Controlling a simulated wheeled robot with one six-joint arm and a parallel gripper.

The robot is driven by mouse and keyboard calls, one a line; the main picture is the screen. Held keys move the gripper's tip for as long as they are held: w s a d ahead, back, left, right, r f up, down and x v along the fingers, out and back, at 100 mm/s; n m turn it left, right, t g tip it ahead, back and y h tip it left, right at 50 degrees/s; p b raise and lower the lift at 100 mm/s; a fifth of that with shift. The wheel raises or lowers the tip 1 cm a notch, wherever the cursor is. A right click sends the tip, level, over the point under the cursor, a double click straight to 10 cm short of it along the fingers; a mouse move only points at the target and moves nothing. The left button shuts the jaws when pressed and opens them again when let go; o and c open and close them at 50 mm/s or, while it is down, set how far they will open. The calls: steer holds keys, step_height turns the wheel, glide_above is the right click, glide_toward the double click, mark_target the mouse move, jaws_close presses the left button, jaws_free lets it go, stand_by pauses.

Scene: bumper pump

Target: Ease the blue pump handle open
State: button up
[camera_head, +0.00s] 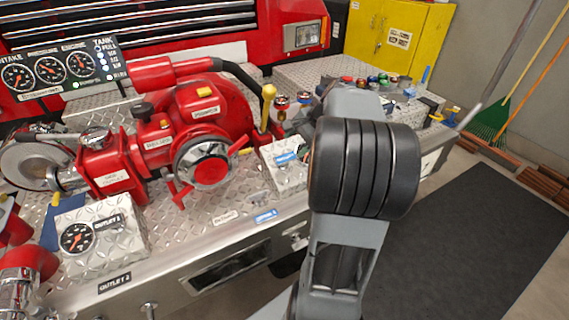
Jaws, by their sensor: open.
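A small upright blue handle-like piece (426,76) stands at the far right end of the pump deck. I cannot tell for sure that it is the pump handle. Blue labels show on the silver box (289,158) and on the deck's front edge (265,216). My arm rises through the middle right of the view, and its large black joint covers part of the deck. My gripper's fingers are not visible; the arm seems to hide them. No contact with any blue part can be seen.
A red pump with a round chrome-rimmed cap (208,162) fills the left of the deck. A yellow-knobbed lever (268,104) stands left of my arm. Several coloured knobs (372,80) lie behind it. A gauge box (95,235) sits front left. Dark floor mat (480,240) is clear.

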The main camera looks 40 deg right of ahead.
steer(key=m, duration=0.2)
glide_toward(286, 157)
steer(key=s+r, duration=0.2)
steer(key=f+t, duration=0.1)
steer(key=x, duration=0.8)
steer(key=b+x, duration=0.1)
steer(key=x, duration=0.3)
steer(key=shift+w+d+f, duration=0.2)
steer(key=shift+f, duration=0.05)
jaws_close()
